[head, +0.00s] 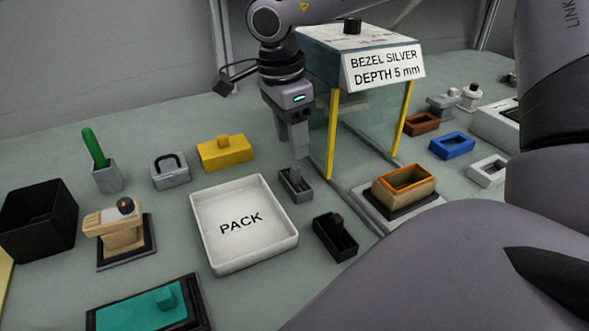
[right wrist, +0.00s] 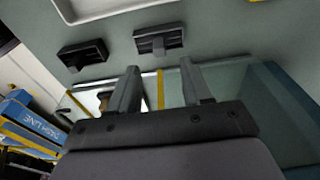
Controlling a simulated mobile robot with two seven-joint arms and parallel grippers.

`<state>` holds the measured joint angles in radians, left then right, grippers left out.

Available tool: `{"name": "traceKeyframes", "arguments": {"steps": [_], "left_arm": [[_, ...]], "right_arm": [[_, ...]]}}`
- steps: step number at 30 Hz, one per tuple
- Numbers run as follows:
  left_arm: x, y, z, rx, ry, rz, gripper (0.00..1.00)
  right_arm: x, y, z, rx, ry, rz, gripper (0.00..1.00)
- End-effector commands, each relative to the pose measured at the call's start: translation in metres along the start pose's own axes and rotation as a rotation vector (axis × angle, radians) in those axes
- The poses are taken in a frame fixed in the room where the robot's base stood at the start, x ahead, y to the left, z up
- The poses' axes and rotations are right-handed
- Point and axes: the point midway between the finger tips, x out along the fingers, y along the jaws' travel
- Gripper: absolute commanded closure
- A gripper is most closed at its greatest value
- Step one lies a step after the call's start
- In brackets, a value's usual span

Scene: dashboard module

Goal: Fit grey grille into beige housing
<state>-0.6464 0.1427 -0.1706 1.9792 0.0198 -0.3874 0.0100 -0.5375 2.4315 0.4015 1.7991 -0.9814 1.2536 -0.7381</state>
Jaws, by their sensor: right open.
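A small dark grey block with an upright tab, which looks like the grey grille (head: 295,186), lies on the table right of the PACK tray. My right gripper (head: 300,157) points down just above it, open and empty. In the right wrist view the grey block (right wrist: 158,41) lies beyond the gap between the open fingertips (right wrist: 160,75), apart from them. My left gripper is not in view.
The white PACK tray (head: 276,252) lies left of the gripper. A black block (head: 333,240) lies near the grey one. A glass booth (head: 320,110) with yellow posts stands close behind right; an orange-rimmed box (head: 405,192) sits in front of it. A black bin (head: 40,225) stands far left.

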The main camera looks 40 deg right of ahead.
Motion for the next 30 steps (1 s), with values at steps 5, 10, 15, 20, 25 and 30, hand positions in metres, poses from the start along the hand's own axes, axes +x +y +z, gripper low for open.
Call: {"name": "traceKeyframes", "arguments": {"steps": [5,10,15,20,25,30], "left_arm": [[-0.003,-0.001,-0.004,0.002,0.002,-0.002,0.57],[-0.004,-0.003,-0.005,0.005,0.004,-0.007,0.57],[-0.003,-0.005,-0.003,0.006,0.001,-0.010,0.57],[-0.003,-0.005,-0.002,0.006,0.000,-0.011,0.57],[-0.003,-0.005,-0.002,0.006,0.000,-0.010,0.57],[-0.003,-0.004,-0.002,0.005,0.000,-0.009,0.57]], "right_arm": [[0.023,0.001,0.000,0.000,0.002,0.007,0.51],[0.048,0.001,0.001,0.000,0.001,0.005,0.51],[0.056,0.001,0.001,0.000,0.000,0.003,0.51],[0.056,0.000,0.001,0.001,-0.001,0.002,0.51],[0.056,0.000,0.001,0.000,-0.001,0.002,1.00],[0.056,0.000,0.001,0.000,-0.001,0.002,1.00]]}}
